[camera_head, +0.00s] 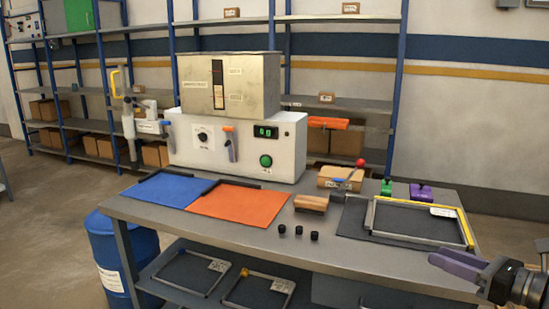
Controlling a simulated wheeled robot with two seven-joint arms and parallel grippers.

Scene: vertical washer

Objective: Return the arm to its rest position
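My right arm enters at the lower right edge, with its dark wrist and the purple-fingered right gripper (440,262) pointing left. The gripper shows beside the right front corner of the grey table (240,238), and nothing is seen held in it. My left arm and gripper are not in view.
The white washer (290,140) stands at the table's back. Blue (168,190) and orange (238,201) mats lie in front. A frame with a yellow edge (466,230) lies at right, near my gripper. A blue barrel (120,255) stands left.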

